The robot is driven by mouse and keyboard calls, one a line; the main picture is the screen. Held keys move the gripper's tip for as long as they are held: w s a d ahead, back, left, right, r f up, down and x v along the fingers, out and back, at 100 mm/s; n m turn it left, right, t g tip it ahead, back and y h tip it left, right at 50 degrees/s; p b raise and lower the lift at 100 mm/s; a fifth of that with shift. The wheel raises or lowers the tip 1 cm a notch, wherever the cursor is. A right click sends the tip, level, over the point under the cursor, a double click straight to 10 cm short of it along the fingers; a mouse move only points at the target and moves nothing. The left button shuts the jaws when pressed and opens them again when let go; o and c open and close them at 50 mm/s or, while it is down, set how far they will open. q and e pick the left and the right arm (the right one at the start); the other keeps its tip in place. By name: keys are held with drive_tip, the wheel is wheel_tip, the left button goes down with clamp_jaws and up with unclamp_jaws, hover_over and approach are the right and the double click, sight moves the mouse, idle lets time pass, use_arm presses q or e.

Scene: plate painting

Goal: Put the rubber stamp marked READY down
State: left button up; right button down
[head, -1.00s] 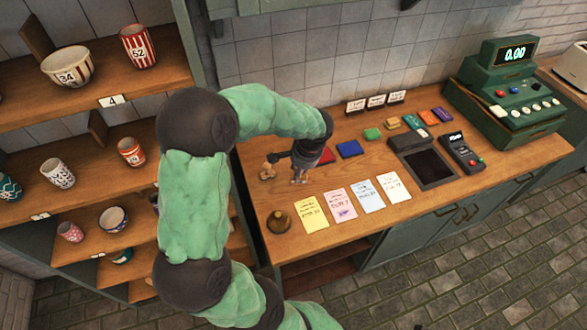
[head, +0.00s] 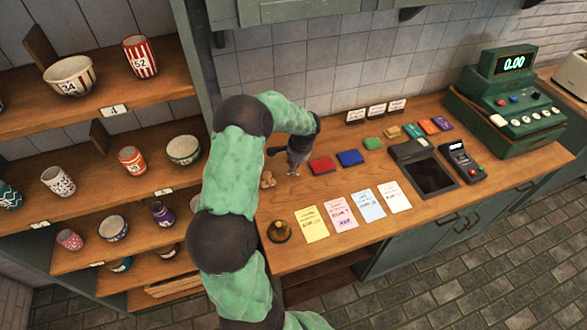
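My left gripper (head: 294,171) points down over the wooden counter (head: 290,200), just left of the red pad (head: 321,165). Its fingertips are small and partly hidden, so I cannot tell whether they are open or shut, or whether they hold a stamp. Small wooden stamp-like pieces (head: 267,180) stand on the counter left of the fingertips. No READY marking is legible on them. My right gripper is not in view.
A blue pad (head: 350,158) and green pad (head: 373,143) lie to the right. Several paper slips, including a yellow one (head: 312,223), lie in front, near a brass bell (head: 279,231). A card terminal (head: 462,161) and register (head: 507,95) stand at right.

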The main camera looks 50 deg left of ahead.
use_arm(q)
drive_tip(key=shift+w+a+f, duration=0.25)
drive_tip(key=shift+a+f, duration=0.1)
drive_tip(key=shift+f, duration=0.2)
drive_tip(key=x, duration=0.3)
drive_tip(key=shift+w+d+f, duration=0.15)
drive_tip(key=shift+d, duration=0.15)
drive_tip(key=shift+f+b, duration=0.2)
drive_tip(key=shift+b, duration=0.1)
drive_tip(key=o, duration=0.9)
drive_tip(key=shift+r, duration=0.1)
drive_tip(key=shift+r, duration=0.1)
